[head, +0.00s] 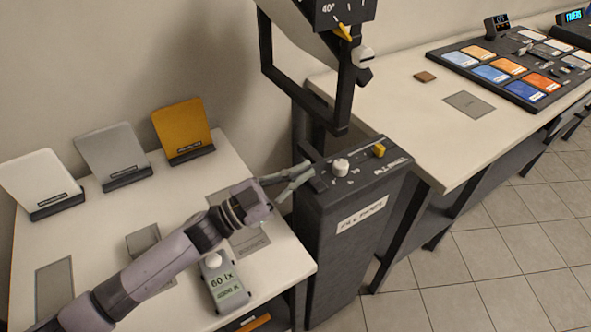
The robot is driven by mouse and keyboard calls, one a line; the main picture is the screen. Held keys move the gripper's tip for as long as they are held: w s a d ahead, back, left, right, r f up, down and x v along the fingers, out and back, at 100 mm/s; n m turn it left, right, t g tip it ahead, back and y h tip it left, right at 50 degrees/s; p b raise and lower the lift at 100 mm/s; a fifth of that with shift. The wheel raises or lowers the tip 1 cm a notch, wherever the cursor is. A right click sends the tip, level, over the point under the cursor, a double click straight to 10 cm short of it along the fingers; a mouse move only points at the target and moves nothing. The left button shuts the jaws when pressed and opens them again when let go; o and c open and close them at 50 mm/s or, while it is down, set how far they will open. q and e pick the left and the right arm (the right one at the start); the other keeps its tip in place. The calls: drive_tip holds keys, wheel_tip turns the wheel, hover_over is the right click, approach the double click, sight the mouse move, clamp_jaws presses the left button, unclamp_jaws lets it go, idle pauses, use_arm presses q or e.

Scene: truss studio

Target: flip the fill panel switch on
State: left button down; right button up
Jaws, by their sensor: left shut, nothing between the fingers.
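The fill panel (350,255) is a dark upright box with a white label on its front, standing at the end of the left table. Its sloped top carries a white round knob (341,167), a yellow slider or lever (379,150) and a small dark switch (319,184) at the left edge. My left gripper (311,168) is shut and empty, its fingertips at the left edge of the panel top, close to the dark switch. I cannot tell whether it touches the switch, or which way the switch is set. My right gripper is out of view.
A dark frame (342,100) holding a tilted lamp head rises behind the panel. A light meter (225,283) reading 60 lx lies on the left table (85,225), below my forearm. White, grey and orange cards stand at the back. The right table (405,105) holds a control board.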

use_arm(q)
drive_tip(key=shift+w+a+f, duration=0.1)
drive_tip(key=shift+f, duration=0.3)
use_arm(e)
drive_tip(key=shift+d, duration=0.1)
use_arm(q)
drive_tip(key=shift+w+a+f+n+t, duration=0.2)
drive_tip(key=shift+f+n+t, duration=0.2)
drive_tip(key=shift+n, duration=0.5)
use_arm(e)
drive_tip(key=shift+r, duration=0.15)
use_arm(q)
drive_tip(key=shift+r, duration=0.1)
wheel_tip(320, 180, up, 4)
drive_tip(key=p, duration=0.4)
drive_tip(key=b+v, duration=0.2)
drive_tip(key=v, duration=0.8)
drive_tip(key=shift+s+d+b, duration=0.3)
drive_tip(key=shift+s+b, duration=0.05)
drive_tip(key=shift+s, duration=0.05)
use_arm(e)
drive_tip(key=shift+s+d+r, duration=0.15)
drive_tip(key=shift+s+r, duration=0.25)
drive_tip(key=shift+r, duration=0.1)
